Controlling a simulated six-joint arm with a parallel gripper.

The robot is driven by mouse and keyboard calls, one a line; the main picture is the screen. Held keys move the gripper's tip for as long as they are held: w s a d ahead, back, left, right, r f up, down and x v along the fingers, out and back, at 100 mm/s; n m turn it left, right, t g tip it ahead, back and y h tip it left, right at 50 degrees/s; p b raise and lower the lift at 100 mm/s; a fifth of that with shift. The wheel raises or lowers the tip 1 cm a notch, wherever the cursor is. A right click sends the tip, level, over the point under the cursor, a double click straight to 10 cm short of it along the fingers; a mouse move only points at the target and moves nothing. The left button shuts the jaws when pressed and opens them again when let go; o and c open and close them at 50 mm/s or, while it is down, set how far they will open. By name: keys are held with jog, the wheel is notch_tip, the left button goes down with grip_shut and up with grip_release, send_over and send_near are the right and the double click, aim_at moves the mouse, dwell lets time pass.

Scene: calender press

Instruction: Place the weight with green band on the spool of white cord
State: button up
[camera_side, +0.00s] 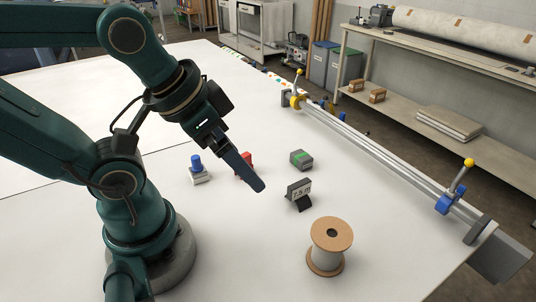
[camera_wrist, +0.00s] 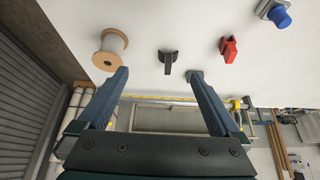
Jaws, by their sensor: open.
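The weight with green band (camera_side: 301,158), a small grey block with a green stripe, sits on the white table right of my gripper. In the wrist view the weight (camera_wrist: 195,75) is mostly hidden behind the right finger. The spool of white cord (camera_side: 326,259) stands upright near the table's front, its brown flange with a dark centre hole on top. The spool also shows at upper left in the wrist view (camera_wrist: 113,43). My gripper (camera_side: 257,185) is open and empty above the table, pointing down and right. Its two fingers are spread in the wrist view (camera_wrist: 158,75).
A small dark label stand (camera_side: 299,190) lies between the weight and the spool. A red object (camera_side: 247,158) is partly behind my gripper, with a blue-topped grey item (camera_side: 198,170) to its left. A metal rail (camera_side: 375,140) with clamps runs along the table's right edge.

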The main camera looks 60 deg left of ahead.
jog(key=w+r+m+t, duration=0.1)
jog(key=w+r, duration=0.2)
jog(key=n+g, duration=0.2)
send_over(301, 155)
jog(key=s, duration=0.2)
jog(key=f, duration=1.2)
jog(key=shift+d+f, duration=0.2)
jog(key=shift+f, duration=0.1)
jog(key=shift+s+a+f, duration=0.15)
jog(key=shift+f, duration=0.2)
jog(key=shift+x, duration=2.35)
jog(key=shift+c, duration=0.3)
grip_shut()
